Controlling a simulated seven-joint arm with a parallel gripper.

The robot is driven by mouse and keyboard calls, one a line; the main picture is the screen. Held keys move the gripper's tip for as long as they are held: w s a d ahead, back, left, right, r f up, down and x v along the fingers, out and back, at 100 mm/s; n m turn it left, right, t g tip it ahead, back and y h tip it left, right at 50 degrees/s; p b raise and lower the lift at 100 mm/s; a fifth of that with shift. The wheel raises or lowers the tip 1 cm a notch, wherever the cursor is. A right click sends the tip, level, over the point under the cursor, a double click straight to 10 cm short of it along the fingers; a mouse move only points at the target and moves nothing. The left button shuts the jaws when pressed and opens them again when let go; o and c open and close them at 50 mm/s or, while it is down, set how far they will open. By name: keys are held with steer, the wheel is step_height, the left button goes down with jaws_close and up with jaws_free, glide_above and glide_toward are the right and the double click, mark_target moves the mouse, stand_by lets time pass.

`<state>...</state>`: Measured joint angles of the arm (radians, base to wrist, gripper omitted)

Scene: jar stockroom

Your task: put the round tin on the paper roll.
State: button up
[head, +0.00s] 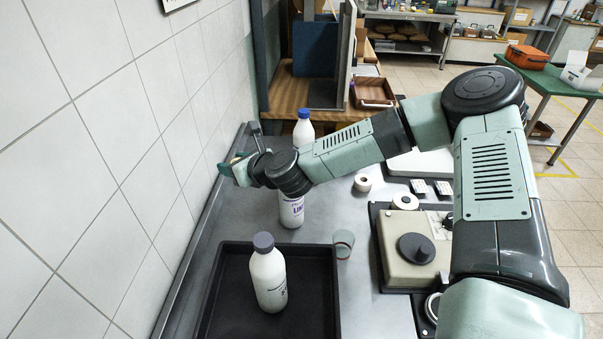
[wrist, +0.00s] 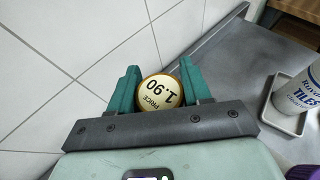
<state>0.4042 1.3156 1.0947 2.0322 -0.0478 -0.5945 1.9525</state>
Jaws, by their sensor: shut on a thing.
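The round tin (wrist: 160,91) has a cream lid marked "PRICE 1.90" and a gold rim. It sits between the two green fingers of my gripper (wrist: 159,88), which is shut on it. In the head view my gripper (head: 238,168) is beside the tiled wall, above the left edge of the grey counter, and the tin is mostly hidden there. Two pale rolls lie on the counter to the right of my gripper: one (head: 363,182) farther back and a flatter one (head: 405,200) nearer. I cannot tell which is the paper roll. Both are well apart from the tin.
A white bottle (head: 291,208) stands below my forearm and a blue-capped one (head: 303,128) behind it. A grey-capped bottle (head: 269,276) stands in the black tray (head: 317,258). A small cup (head: 343,243) and a beige device (head: 409,262) are to the right.

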steer(key=r, duration=1.1)
steer(key=shift+w+d, duration=0.25)
steer(key=w+d+f, duration=0.2)
steer(key=w+d, duration=0.4)
step_height(320, 180, up, 2)
steer(key=m+t+h, duration=0.1)
glide_above(360, 177)
step_height(360, 177, down, 26)
steer(key=shift+r, duration=0.15)
steer(key=o, duration=1)
steer(key=shift+o, duration=0.2)
